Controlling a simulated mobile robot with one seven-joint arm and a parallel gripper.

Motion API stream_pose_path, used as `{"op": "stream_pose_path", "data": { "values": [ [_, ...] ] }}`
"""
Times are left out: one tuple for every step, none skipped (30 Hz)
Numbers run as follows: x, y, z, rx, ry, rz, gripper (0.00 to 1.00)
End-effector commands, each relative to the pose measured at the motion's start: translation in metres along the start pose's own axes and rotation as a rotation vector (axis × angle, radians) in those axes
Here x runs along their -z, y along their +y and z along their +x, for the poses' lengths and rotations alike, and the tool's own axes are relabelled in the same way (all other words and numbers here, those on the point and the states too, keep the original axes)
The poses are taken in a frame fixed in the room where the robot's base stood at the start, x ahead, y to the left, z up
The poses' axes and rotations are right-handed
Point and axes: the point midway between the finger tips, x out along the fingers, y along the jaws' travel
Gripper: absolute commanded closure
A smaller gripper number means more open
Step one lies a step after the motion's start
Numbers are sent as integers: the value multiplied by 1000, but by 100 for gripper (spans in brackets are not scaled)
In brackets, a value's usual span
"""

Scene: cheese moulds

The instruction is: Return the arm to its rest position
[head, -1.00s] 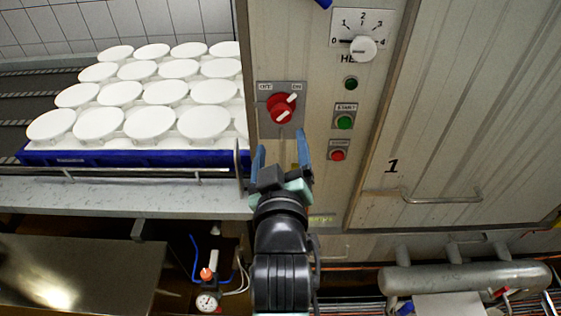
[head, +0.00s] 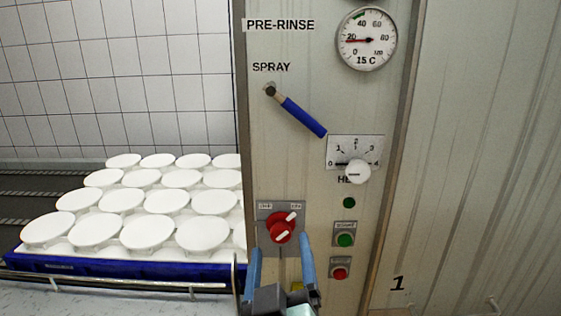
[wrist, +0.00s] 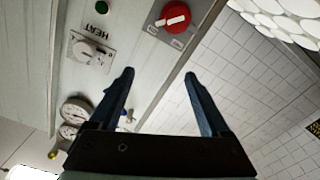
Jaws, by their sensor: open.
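My gripper (head: 281,262) is at the bottom of the head view, in front of the control panel (head: 300,180). Its two blue fingers point up, apart, with nothing between them. In the wrist view my gripper (wrist: 160,78) also shows open and empty. The red rotary switch (head: 281,228) appears just above the fingertips in the head view; it also shows in the wrist view (wrist: 178,17), beyond the fingers. I cannot tell the exact gap between fingers and panel.
White moulds (head: 147,232) stand in rows on a blue tray (head: 120,268) at the left. The panel bears a blue spray lever (head: 302,117), a heat knob (head: 357,172), a gauge (head: 367,39), a green button (head: 345,240) and a red button (head: 340,274). A tiled wall (head: 120,80) is behind.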

Motion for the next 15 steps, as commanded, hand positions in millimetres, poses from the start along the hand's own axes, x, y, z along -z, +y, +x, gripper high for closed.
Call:
{"op": "stream_pose_path", "data": {
  "values": [
    [34, 14, 0, -30, 72, 29, 19],
    [53, 23, -1, -46, 115, 51, 19],
    [81, 35, -4, -69, 178, 83, 19],
    [102, 44, -8, -84, 228, 108, 19],
    [124, 53, -14, -99, 279, 133, 19],
    [151, 65, -22, -116, 345, 167, 19],
    [170, 73, -29, -127, 393, 190, 19],
    [188, 81, -37, -136, 442, 213, 19],
    [210, 90, -48, -146, 502, 243, 19],
    [225, 97, -57, -152, 546, 264, 19],
    [239, 102, -66, -157, 586, 283, 19],
    [255, 109, -77, -162, 635, 306, 19],
    [265, 114, -84, -164, 667, 320, 19],
    [274, 117, -91, -166, 695, 334, 19],
    [283, 121, -100, -167, 727, 347, 19]
  ]
}}
